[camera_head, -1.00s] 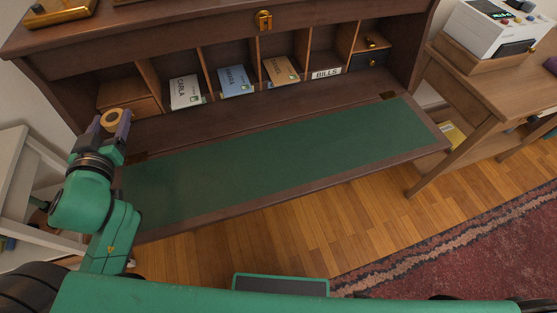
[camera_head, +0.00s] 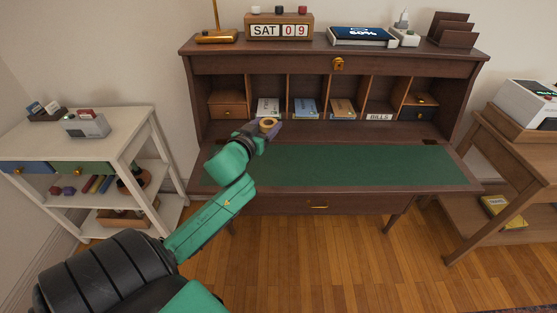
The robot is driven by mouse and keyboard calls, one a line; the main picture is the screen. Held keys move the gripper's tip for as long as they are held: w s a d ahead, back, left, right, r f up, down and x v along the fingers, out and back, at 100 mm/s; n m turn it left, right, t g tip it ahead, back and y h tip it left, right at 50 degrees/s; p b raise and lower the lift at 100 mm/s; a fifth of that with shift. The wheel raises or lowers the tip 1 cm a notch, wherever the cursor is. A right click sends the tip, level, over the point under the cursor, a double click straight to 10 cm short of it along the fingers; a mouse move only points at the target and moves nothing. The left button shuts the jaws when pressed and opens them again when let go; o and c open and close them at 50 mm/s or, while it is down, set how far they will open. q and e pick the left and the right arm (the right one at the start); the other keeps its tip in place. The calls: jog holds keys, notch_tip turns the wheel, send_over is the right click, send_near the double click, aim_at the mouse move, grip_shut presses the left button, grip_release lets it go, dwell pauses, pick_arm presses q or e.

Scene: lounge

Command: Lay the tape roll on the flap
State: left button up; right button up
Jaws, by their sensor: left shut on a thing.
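The tape roll (camera_head: 268,123), a tan ring, is held between the fingers of my left gripper (camera_head: 264,127). The gripper is shut on it and appears over the back left part of the desk flap, in front of the pigeonholes. The flap (camera_head: 370,165) is folded down flat, with a green inlay and a brown wooden border. My left forearm and gripper cover part of its left side. I cannot tell how high the roll is above the flap. My right gripper is not in view.
Envelopes and a BILLS label (camera_head: 379,117) sit in the pigeonholes behind the flap. The flap's middle and right are clear. A white shelf cart (camera_head: 125,135) stands left, a wooden table (camera_head: 510,150) right. A calendar (camera_head: 279,29) and lamp stand on the desk top.

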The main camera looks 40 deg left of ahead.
aim_at(268, 169)
pick_arm(q)
notch_tip(268, 169, down, 15)
jog(key=b, duration=0.4)
jog(key=shift+s+d+r, duration=0.1)
jog(key=shift+r, duration=0.05)
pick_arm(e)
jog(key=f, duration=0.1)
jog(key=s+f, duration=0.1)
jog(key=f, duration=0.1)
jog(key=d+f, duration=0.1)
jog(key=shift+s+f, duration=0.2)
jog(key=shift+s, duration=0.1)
pick_arm(q)
jog(key=shift+f, duration=0.2)
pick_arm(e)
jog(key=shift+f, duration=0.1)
pick_arm(q)
jog(key=o, duration=1.3)
